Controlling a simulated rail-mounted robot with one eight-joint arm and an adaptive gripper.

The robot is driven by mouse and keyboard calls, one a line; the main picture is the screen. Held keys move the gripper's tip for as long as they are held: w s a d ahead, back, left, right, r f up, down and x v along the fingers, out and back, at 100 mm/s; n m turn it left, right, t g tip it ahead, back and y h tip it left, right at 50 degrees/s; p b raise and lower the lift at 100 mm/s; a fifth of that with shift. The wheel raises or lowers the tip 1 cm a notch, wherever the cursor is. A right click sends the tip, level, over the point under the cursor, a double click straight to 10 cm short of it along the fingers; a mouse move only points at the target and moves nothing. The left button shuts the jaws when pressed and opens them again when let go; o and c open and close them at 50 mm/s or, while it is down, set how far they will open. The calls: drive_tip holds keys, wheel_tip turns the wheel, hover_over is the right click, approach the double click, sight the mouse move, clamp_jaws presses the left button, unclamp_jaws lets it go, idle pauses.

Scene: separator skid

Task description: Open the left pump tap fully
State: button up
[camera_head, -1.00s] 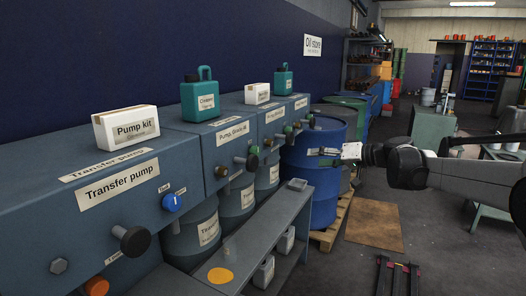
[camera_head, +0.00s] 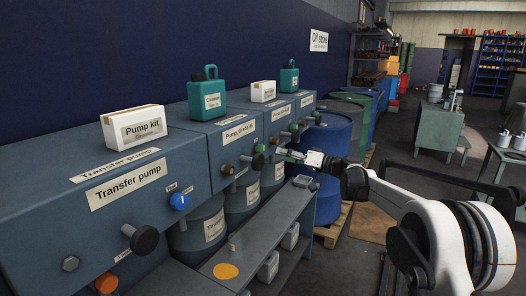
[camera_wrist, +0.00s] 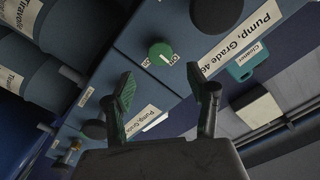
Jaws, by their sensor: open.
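The nearest panel labelled "Pump, Grade" has a green round knob (camera_head: 260,149), a dark round knob (camera_head: 258,161) and a brownish knob (camera_head: 228,169) on its front. I cannot tell for sure which is the left pump tap. My gripper (camera_head: 281,154) is just right of the green and dark knobs. In the wrist view, a green knob (camera_wrist: 160,53) with a pale mark lies beyond the open fingers (camera_wrist: 163,97), apart from them. A large dark knob (camera_wrist: 214,12) is above it, partly cut off. Nothing is between the fingers.
The transfer pump panel (camera_head: 145,215) at left has a blue knob (camera_head: 180,202), a black knob (camera_head: 141,238) and an orange knob (camera_head: 106,283). A bench (camera_head: 270,235) runs below the panels. Blue drums (camera_head: 325,150) stand behind my gripper. Open floor lies right.

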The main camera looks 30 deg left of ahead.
sight(264, 151)
drive_tip(key=a, duration=0.9)
drive_tip(key=shift+s+a+p, duration=0.2)
drive_tip(key=shift+p, duration=0.2)
drive_tip(key=shift+c, duration=0.5)
drive_tip(key=c, duration=1)
drive_tip(key=shift+c, duration=0.2)
